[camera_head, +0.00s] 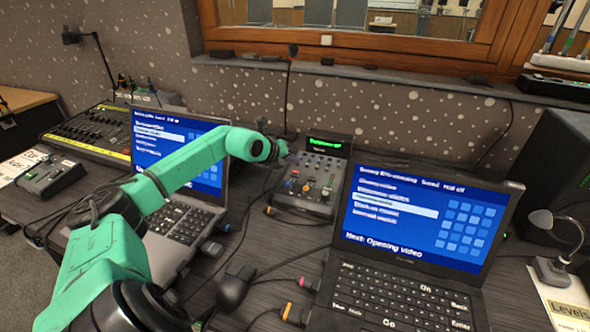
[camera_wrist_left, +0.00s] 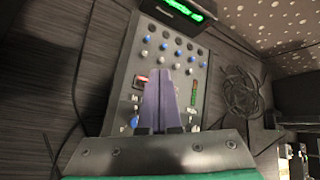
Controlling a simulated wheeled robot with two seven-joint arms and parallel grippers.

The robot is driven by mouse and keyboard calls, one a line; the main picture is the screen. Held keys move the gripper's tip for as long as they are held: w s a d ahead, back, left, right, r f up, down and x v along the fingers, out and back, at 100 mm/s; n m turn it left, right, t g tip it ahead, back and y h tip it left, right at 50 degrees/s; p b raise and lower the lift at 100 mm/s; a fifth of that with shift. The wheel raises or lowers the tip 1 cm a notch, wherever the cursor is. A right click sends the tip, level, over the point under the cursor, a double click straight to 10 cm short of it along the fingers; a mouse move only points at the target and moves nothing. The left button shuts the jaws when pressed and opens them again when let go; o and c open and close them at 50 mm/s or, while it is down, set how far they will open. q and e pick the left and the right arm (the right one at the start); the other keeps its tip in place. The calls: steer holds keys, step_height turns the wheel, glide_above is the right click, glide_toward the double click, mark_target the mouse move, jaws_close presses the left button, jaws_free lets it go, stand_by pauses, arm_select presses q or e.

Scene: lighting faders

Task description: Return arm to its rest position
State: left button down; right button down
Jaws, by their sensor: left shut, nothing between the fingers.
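My left arm, in teal and black, reaches in from the lower left of the head view. Its gripper end (camera_head: 282,150) is beside the upper left of a small grey fader console (camera_head: 337,170). In the left wrist view, the purple fingers (camera_wrist_left: 163,92) are shut and empty in front of the console (camera_wrist_left: 122,88). They cover part of its lower controls. Knobs, a red-lit part and a green display (camera_wrist_left: 185,10) show around them. I cannot tell whether the fingertips touch the console. My right gripper is not in view.
A laptop (camera_head: 187,225) stands partly behind my left arm, and another laptop (camera_head: 400,250) is at the right. A larger mixer (camera_head: 75,135) is at the back left. A thin microphone stand (camera_head: 287,90) rises behind the console. Cables cross the desk, with a mouse (camera_head: 232,290) in front.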

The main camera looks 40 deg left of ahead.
arm_select(q)
steer(key=shift+s+d+r+p, duration=0.15)
steer(key=shift+r+p, duration=0.4)
steer(key=shift+r, duration=0.95)
